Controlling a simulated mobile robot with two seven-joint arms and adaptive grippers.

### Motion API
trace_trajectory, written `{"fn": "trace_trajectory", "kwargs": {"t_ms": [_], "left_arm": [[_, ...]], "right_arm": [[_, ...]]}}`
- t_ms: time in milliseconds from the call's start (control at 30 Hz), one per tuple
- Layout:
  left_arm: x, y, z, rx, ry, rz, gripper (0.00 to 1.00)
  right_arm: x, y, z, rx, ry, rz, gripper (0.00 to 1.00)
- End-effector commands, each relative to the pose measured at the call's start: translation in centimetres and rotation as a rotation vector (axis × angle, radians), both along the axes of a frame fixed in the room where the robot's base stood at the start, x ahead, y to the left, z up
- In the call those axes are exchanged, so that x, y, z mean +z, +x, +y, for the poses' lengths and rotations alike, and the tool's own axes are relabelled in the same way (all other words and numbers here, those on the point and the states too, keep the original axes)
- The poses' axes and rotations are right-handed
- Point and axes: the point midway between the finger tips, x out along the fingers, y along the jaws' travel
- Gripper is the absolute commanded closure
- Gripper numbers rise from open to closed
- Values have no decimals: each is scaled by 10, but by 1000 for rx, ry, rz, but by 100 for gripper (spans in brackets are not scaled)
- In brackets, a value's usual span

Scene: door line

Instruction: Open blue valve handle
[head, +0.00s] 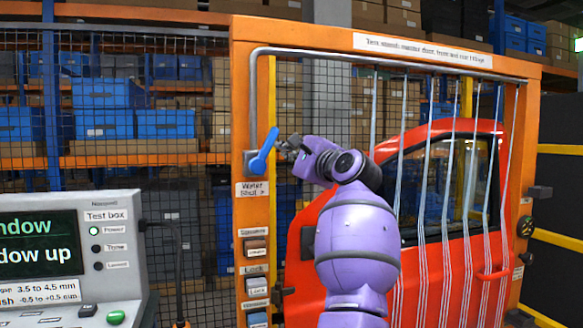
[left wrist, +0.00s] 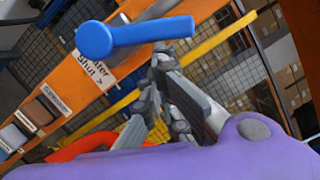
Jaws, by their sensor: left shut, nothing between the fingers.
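The blue valve handle (head: 263,153) is mounted on the left post of the orange frame, above a "Water Shut" label (head: 252,189). In the head view it slants up and to the right. In the left wrist view the blue handle (left wrist: 130,36) shows its round hub and long lever. My left gripper (head: 285,148) is just right of the handle's lever. In the left wrist view my left gripper (left wrist: 153,80) is shut and empty, with its fingertips close to the lever's free end; I cannot tell whether they touch it. My right gripper is in neither view.
The orange frame (head: 390,42) carries a grey pipe (head: 390,53) with several hanging water streams in front of a red car door (head: 340,230). Labelled buttons (head: 256,247) line the post below the handle. A test box (head: 70,255) stands at lower left. Mesh fencing and shelves are behind.

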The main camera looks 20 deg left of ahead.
Motion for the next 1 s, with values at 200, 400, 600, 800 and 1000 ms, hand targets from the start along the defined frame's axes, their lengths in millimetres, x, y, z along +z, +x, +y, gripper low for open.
{"fn": "trace_trajectory", "kwargs": {"t_ms": [200, 400, 600, 800, 1000], "left_arm": [[15, -5, 7, 3, -157, -107, 100], [25, -9, 13, 2, -267, -183, 100], [29, -12, 17, 2, -338, -230, 100], [32, -13, 19, 2, -372, -252, 100], [32, -13, 19, 3, -381, -258, 100]], "right_arm": [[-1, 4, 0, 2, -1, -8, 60], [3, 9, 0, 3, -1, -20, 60], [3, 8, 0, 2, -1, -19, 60], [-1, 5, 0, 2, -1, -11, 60], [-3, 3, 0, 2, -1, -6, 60]]}}
